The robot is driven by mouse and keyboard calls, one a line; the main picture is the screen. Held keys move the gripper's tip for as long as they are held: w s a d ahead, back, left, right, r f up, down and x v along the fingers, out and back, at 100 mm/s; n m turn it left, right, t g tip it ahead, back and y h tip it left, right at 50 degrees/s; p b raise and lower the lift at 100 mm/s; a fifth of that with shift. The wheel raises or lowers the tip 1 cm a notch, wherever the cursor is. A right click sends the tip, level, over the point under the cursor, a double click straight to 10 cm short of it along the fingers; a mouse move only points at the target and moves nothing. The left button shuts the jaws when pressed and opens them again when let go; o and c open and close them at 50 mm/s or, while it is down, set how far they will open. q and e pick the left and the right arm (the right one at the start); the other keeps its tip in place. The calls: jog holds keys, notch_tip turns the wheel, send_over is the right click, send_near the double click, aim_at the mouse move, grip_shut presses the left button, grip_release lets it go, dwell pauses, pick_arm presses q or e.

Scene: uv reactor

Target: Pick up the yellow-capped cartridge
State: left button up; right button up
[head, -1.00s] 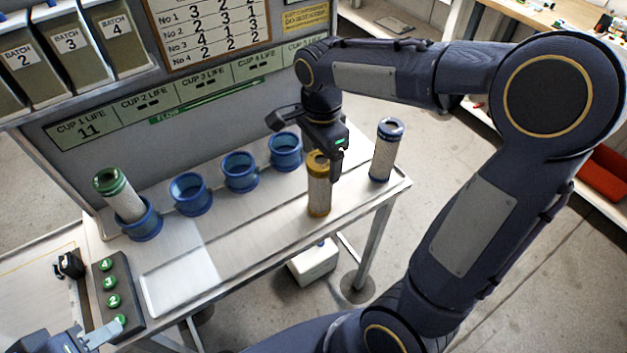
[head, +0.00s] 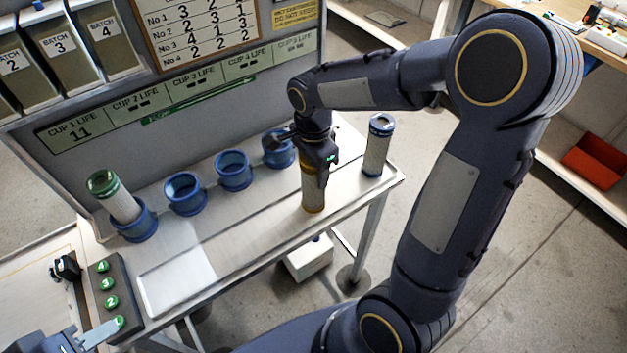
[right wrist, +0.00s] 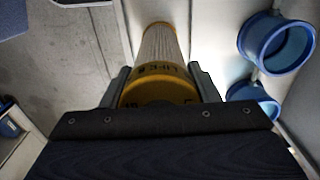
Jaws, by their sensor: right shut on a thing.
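The yellow-capped cartridge (head: 310,192) stands upright near the front right of the bench. My right gripper (head: 320,172) is over its top and hides the cap in the head view. In the right wrist view, the gripper (right wrist: 164,82) has a finger on each side of the yellow cap (right wrist: 158,92) and is shut on it. The pale mesh body (right wrist: 160,45) runs away below the cap. I cannot see clear space under the cartridge. My left gripper (head: 100,334) is at the lower left, beside the button box; its jaw opening is unclear.
A blue-capped cartridge (head: 377,148) stands to the right, near the bench corner. Several blue cups line the back, including an empty one (head: 185,194). A green-capped cartridge (head: 116,197) leans in the leftmost cup (head: 134,224). The button box (head: 112,290) is at left.

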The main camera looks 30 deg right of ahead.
jog(key=shift+c, duration=0.9)
jog(key=shift+r, duration=0.1)
